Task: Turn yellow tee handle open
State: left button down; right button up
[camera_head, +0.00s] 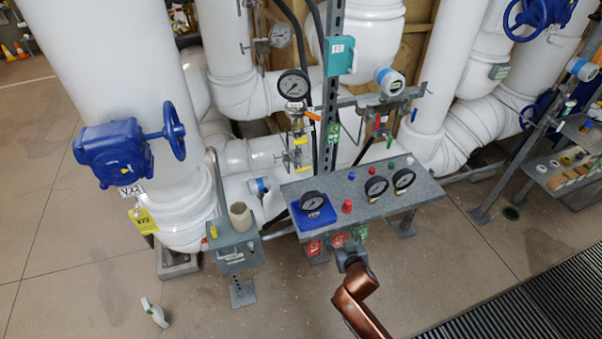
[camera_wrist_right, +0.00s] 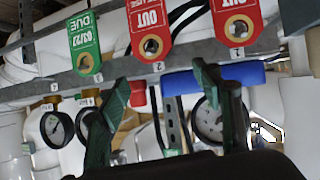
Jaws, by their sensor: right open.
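Small yellow handles (camera_head: 300,141) show on the valve piping below a pressure gauge, behind the grey bench, in the head view. They are small there, and I cannot tell which is the tee handle or how it is turned. No yellow tee handle can be made out in the right wrist view. My right gripper (camera_head: 349,256) is at the bench's front edge, apart from the yellow handles. In the right wrist view its two dark green fingers (camera_wrist_right: 162,76) stand apart with nothing held between them. My left gripper is not in view.
The grey bench (camera_head: 420,190) bears gauges, a blue block (camera_head: 312,211) and red caps. Green (camera_wrist_right: 84,42) and red tags (camera_wrist_right: 150,30) hang along its front edge near my right fingers. A small stand (camera_head: 237,258) with a roll is at left. Floor in front is mostly clear.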

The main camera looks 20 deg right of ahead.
notch_tip(320, 180, up, 7)
jog(key=w+a+t+b, duration=0.1)
jog(key=w+a+t, duration=0.1)
jog(key=n+t+y, duration=0.1)
jog(key=t+y, duration=0.1)
jog(key=t, duration=0.1)
send_near(303, 170)
jog(key=w, duration=0.2)
jog(key=shift+w+d+f, duration=0.35)
jog(key=shift+w, duration=0.05)
jog(key=shift+t+y, duration=0.3)
jog(key=w, duration=0.2)
jog(key=w+b, duration=0.1)
jog(key=w, duration=0.3)
jog(key=shift+w+a+r, duration=0.1)
jog(key=shift+w+a, duration=0.25)
jog(key=shift+w+b, duration=0.3)
jog(key=shift+w, duration=0.3)
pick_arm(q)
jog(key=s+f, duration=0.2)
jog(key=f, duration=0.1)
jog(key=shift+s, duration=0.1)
pick_arm(e)
jog(key=shift+c, duration=0.4)
jog(key=c, duration=1.1)
